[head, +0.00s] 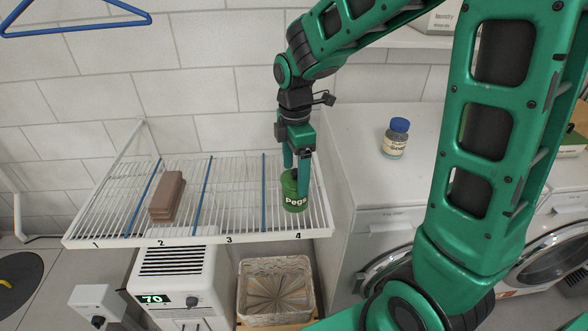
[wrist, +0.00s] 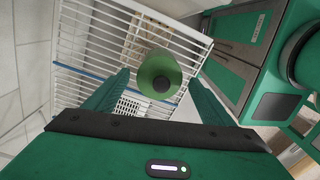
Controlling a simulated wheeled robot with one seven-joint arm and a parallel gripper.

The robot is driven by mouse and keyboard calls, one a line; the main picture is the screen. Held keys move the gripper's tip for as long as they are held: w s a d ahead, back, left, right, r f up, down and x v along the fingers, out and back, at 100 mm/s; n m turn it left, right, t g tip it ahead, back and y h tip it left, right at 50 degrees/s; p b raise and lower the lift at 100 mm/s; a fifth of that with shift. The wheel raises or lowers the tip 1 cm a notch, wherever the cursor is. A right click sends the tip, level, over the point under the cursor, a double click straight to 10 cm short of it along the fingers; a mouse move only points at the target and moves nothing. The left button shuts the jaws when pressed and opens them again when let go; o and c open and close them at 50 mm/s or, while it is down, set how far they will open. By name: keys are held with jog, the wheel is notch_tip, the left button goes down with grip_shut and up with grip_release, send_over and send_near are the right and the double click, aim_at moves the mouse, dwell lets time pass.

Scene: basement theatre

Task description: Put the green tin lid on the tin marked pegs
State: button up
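The green tin marked "Pegs" (head: 295,202) stands upright on the wire rack, in the section numbered 4. My gripper (head: 296,182) points down over it, with one finger in front of the tin. In the wrist view, a round green top with a darker round centre, which looks like the green tin lid with a knob (wrist: 147,76), lies between my fingers. A gap shows on both sides, so my gripper is open. The lid appears to be on the tin, but I cannot tell how it is seated. My fingers partly hide the tin's top in the head view.
The wire rack (head: 110,212) has blue dividers and numbered sections. A stack of brown blocks (head: 167,196) lies in section 2. A blue-capped jar (head: 396,139) stands on the white surface at right. A wicker basket (head: 275,288) is below the rack. Section 3 is clear.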

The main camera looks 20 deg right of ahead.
aim_at(295, 169)
notch_tip(295, 169, up, 12)
jog(key=s+d+f+m, duration=0.3)
jog(key=s+d+m, duration=0.5)
jog(key=s+m, duration=0.3)
jog(key=s+d+f+m, duration=0.3)
jog(key=s+d+m, duration=0.6)
jog(key=s+m, duration=0.3)
jog(key=shift+s+d+f+m, duration=0.2)
jog(key=shift+d+f+m, duration=0.05)
jog(key=shift+f+m, duration=0.15)
